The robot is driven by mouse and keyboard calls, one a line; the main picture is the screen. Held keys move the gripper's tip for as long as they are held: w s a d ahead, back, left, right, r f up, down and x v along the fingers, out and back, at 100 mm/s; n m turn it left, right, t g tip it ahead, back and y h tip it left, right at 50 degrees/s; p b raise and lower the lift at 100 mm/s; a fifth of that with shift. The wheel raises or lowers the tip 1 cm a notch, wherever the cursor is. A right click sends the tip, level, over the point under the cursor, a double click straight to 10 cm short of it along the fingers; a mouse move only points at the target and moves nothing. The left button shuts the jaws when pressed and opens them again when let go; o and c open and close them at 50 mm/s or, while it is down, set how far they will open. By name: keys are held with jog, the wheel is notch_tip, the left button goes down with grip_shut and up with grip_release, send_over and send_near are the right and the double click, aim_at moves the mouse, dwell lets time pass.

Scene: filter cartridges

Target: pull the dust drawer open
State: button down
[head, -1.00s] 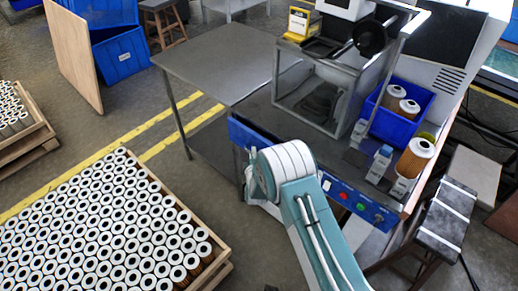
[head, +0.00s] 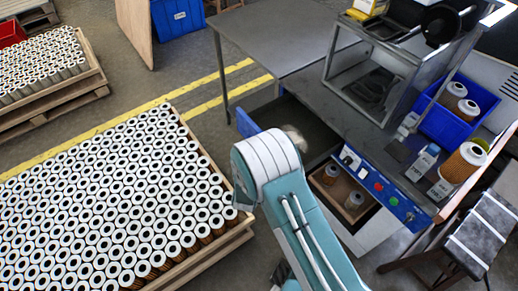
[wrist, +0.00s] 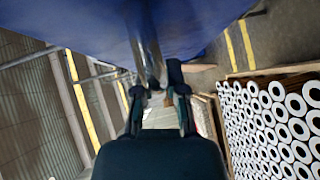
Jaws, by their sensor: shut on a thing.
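The dust drawer's blue front (head: 247,122) stands out from the bench in the head view, with the dark drawer interior (head: 305,118) showing behind it. My arm covers much of the front and all of my gripper there. In the wrist view the blue front (wrist: 80,25) fills the top, and a metal bar handle (wrist: 147,48) runs down from it. My gripper (wrist: 159,86) has its fingers on both sides of the handle and is shut on it. The exact finger contact is dark.
A pallet of upright filter cartridges (head: 110,200) lies left of my arm. The bench (head: 335,105) carries a clear-sided box and a blue bin (head: 440,118) with cartridges. A stool (head: 480,235) stands at right. An open compartment (head: 345,195) below the control panel holds cartridges.

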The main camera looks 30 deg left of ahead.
jog(key=shift+d+f, duration=0.1)
jog(key=shift+f, duration=0.15)
jog(key=c, duration=0.7)
grip_release()
jog(key=shift+r, duration=0.1)
jog(key=v, duration=1.1)
jog(key=shift+s, duration=0.4)
